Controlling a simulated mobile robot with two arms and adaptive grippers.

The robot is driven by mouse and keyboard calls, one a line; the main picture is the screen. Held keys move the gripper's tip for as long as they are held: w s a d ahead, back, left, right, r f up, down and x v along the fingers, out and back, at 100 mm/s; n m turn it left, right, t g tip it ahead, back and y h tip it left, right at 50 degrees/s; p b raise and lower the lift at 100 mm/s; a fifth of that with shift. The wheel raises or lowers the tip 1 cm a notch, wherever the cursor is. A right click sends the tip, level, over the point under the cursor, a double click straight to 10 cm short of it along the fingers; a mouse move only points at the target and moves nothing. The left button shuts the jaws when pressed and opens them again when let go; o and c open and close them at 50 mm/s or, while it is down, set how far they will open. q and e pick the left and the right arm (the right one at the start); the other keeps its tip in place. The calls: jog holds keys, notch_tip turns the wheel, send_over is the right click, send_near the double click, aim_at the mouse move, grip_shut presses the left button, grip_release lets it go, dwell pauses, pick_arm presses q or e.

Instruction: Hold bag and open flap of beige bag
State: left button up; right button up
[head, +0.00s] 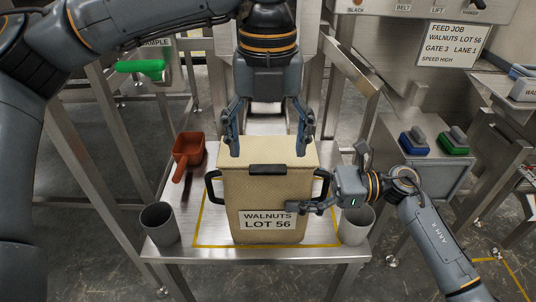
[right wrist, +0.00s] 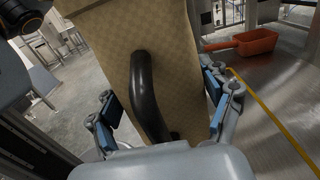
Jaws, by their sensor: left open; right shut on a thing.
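The beige bag (head: 240,195) stands upright on the metal table, with a "WALNUTS LOT 56" label on its front. Its top flap (head: 268,152) lies closed, with a black grip bar (head: 267,169) at the front edge. Black loop handles are on its left (head: 209,187) and right (head: 325,184) sides. My left gripper (head: 268,148) points down over the flap, open, its fingers wide apart. My right gripper (head: 301,206) is shut on the bag's right side; one finger crosses the front by the label. The right wrist view shows the black handle (right wrist: 143,95) between its fingers.
An orange scoop (head: 189,148) lies at the table's left. Grey cups stand at the left (head: 160,224) and right (head: 355,226) front corners. A yellow line (head: 197,228) frames the bag's spot.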

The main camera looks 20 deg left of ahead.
aim_at(268, 168)
pick_arm(q)
jog(key=shift+f, duration=1.55)
jog(key=shift+c, duration=0.2)
grip_shut()
jog(key=shift+w+r, duration=0.2)
jog(key=shift+r, duration=0.25)
